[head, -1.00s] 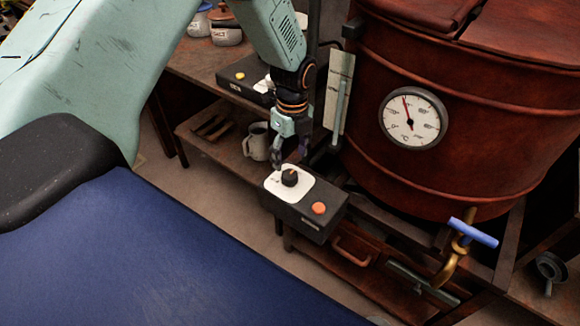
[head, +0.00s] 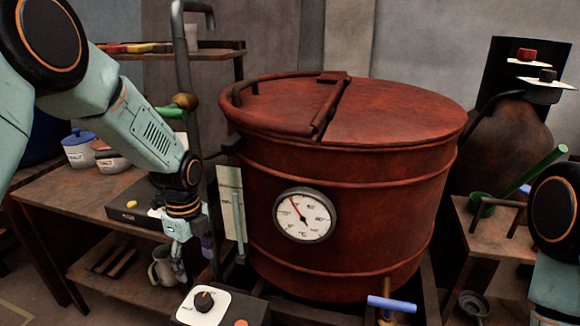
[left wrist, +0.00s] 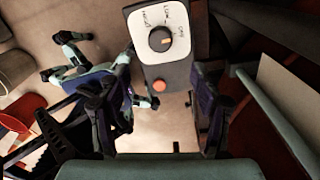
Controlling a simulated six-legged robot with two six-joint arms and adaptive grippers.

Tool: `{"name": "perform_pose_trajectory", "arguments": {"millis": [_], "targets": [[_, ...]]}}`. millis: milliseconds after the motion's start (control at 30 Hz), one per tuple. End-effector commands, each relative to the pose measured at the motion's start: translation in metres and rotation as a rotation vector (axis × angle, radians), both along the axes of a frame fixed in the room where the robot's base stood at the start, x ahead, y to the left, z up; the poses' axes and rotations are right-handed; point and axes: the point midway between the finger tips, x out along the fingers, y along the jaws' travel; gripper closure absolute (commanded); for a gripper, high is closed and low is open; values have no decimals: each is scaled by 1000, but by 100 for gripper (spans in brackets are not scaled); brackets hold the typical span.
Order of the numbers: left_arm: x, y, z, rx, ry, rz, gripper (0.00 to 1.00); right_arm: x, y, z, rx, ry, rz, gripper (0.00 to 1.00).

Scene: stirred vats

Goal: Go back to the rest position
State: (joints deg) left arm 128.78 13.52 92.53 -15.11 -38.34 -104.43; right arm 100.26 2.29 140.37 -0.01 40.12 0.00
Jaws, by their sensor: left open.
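My left arm comes in from the left in the head view. Its gripper (head: 186,268) hangs pointing down, just above and behind the control box with the black knob (head: 204,301) on a white plate. In the left wrist view the gripper's two dark fingers (left wrist: 157,118) stand wide apart with nothing between them. The same box (left wrist: 158,72), with its knob and orange button (left wrist: 159,86), lies beyond the fingers, apart from them. Part of my right arm shows at the right edge of the head view, but its gripper is out of view.
A large rusty red vat (head: 370,190) with a dial thermometer (head: 305,215) stands right of my left gripper. A blue-handled tap (head: 392,303) is at its base. A wooden bench (head: 60,190) with jars and a second box is left. A grey mug (head: 161,267) stands below.

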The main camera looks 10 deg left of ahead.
Motion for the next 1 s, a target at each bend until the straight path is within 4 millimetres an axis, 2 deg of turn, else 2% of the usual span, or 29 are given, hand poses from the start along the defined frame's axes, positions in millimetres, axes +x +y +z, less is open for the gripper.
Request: {"name": "perform_pose_trajectory", "arguments": {"millis": [67, 167, 333, 433, 567, 667, 767, 867, 900, 1000], "targets": [[2, 0, 0, 2, -8, 48, 35, 0, 0, 0, 0, 0, 0, 60], [17, -1, 0, -6, -79, 192, 35, 0, 0, 0, 0, 0, 0, 60], [29, -16, -13, -81, -212, 555, 35, 0, 0, 0, 0, 0, 0, 60], [24, -27, -27, -138, -258, 773, 35, 0, 0, 0, 0, 0, 0, 60], [3, -43, -54, -209, -280, 1056, 35, 0, 0, 0, 0, 0, 0, 60], [-26, -54, -79, -252, -273, 1277, 35, 0, 0, 0, 0, 0, 0, 60], [-66, -63, -104, -280, -252, 1498, 35, 0, 0, 0, 0, 0, 0, 60], [-123, -71, -128, -276, -218, 1715, 35, 0, 0, 0, 0, 0, 0, 60], [-148, -73, -136, -265, -202, 1791, 35, 0, 0, 0, 0, 0, 0, 60], [-209, -75, -149, -203, -163, 1906, 35, 0, 0, 0, 0, 0, 0, 60]]}}
